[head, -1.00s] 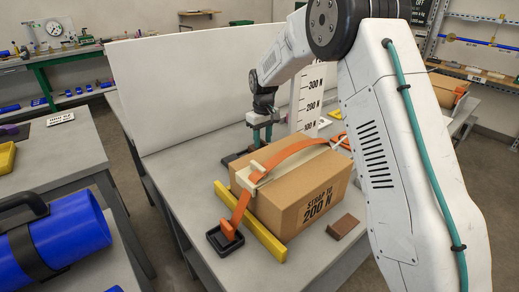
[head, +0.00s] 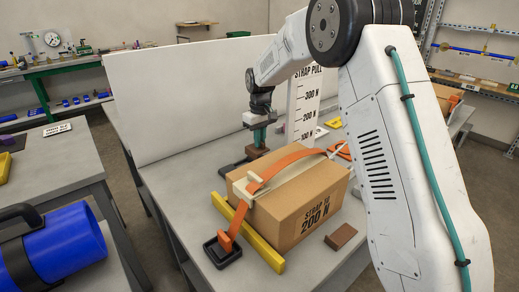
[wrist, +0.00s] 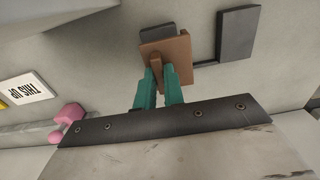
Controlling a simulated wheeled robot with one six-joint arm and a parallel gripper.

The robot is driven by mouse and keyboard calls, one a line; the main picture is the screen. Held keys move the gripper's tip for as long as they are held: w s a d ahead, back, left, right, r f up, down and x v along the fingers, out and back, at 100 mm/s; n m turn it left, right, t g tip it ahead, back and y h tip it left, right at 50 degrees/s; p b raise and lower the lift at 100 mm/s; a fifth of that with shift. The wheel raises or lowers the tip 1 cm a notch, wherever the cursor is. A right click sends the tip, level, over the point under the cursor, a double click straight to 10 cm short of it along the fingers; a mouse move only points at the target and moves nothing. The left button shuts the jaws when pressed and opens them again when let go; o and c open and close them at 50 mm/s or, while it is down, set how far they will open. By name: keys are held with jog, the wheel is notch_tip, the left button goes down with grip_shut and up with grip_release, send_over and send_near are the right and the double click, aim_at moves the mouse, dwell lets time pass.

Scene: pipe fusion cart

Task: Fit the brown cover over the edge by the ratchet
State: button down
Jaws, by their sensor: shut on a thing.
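A brown cover (wrist: 165,52) with a raised ridge is between the teal fingers of my gripper (wrist: 159,82) in the wrist view. The gripper is shut on the ridge. In the head view my gripper (head: 259,134) points down behind the cardboard box, with the brown cover (head: 257,153) under it. I cannot tell whether the cover touches the table. An orange strap (head: 285,160) runs over the box (head: 318,193) and a cream strip (head: 245,189). Its near end meets a black fitting (head: 222,249). I cannot clearly identify the ratchet.
A yellow bar (head: 248,234) lies along the box's left side. A small brown block (head: 341,236) lies right of the box. A white "STRAP PULL" scale (head: 304,105) stands behind, beside a white panel (head: 175,95). A dark tray (head: 232,170) is near the gripper.

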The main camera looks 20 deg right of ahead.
notch_tip(320, 180, up, 6)
jog(key=shift+s+f, duration=0.1)
jog(key=shift+f, duration=0.05)
jog(key=shift+s+r+m, duration=0.2)
jog(key=shift+r+m, duration=0.15)
jog(key=shift+m, duration=0.25)
jog(key=s+d+r+m, duration=0.3)
jog(key=s+m, duration=0.4)
jog(key=m, duration=0.5)
jog(key=s+d+r+m, duration=0.35)
jog(key=s+m, duration=0.35)
jog(key=m, duration=0.4)
jog(key=s+d+r+m, duration=0.3)
jog(key=s+m, duration=0.4)
jog(key=m, duration=0.5)
jog(key=shift+w+a+f, duration=0.1)
jog(key=shift+w+f, duration=0.05)
jog(key=shift+f, duration=1.8)
jog(key=shift+w+f, duration=0.1)
jog(key=shift+f, duration=1.85)
